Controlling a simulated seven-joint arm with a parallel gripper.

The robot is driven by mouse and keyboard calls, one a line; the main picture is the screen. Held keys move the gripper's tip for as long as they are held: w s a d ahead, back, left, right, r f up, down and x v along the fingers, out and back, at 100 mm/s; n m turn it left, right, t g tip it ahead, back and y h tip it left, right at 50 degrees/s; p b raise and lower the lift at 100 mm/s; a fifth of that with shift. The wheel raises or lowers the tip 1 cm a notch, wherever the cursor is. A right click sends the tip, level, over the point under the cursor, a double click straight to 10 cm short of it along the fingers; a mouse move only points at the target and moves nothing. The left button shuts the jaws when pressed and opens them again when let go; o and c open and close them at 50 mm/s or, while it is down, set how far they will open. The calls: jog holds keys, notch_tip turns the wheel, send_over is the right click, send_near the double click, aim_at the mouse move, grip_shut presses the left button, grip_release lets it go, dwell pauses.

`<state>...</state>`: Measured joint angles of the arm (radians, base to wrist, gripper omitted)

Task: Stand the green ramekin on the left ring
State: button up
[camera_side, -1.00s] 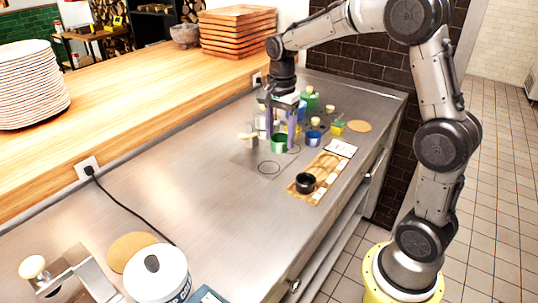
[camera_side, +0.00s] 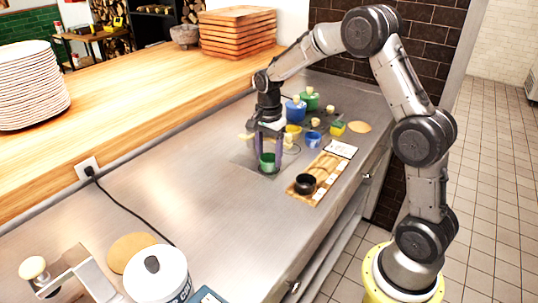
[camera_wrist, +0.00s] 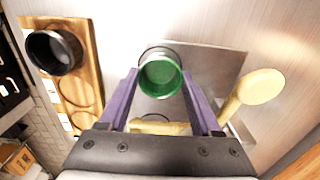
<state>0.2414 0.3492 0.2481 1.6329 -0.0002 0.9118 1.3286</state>
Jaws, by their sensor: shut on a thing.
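The green ramekin (camera_side: 267,161) is upright between the purple fingers of my gripper (camera_side: 269,156), which is shut on it. In the wrist view the green ramekin (camera_wrist: 160,77) shows its open, empty mouth between the fingertips (camera_wrist: 160,88). It is at the left ring on the grey mat (camera_side: 243,160). In the wrist view a thin dark arc of a ring (camera_wrist: 157,47) shows just past the ramekin's edge, and the ramekin hides most of that ring. I cannot tell whether its base touches the mat.
A wooden board (camera_side: 323,177) with a black bowl (camera_side: 305,184) lies to the right. A blue ramekin (camera_side: 313,139), a yellow one (camera_side: 293,131), a blue pot (camera_side: 295,110) and a green pot (camera_side: 310,100) stand behind. A wooden spoon (camera_wrist: 257,87) lies near the mat.

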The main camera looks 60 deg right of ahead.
jog(key=shift+f, duration=0.15)
jog(key=o, duration=1.1)
notch_tip(320, 180, up, 11)
jog(key=s+a+r+n+t, duration=0.1)
jog(key=s+a+r+n, duration=0.3)
jog(key=s+r, duration=0.15)
jog(key=s+a+f+n+t, duration=0.1)
jog(key=s+a+n+t, duration=0.1)
jog(key=s+n, duration=0.5)
jog(key=s+a+f+n+t, duration=0.1)
jog(key=s+a+n, duration=0.3)
jog(key=s, duration=0.9)
jog(key=n+t, duration=0.1)
jog(key=n, duration=0.2)
jog(key=shift+s+a+f+t, duration=0.25)
jog(key=shift+s+t, duration=0.05)
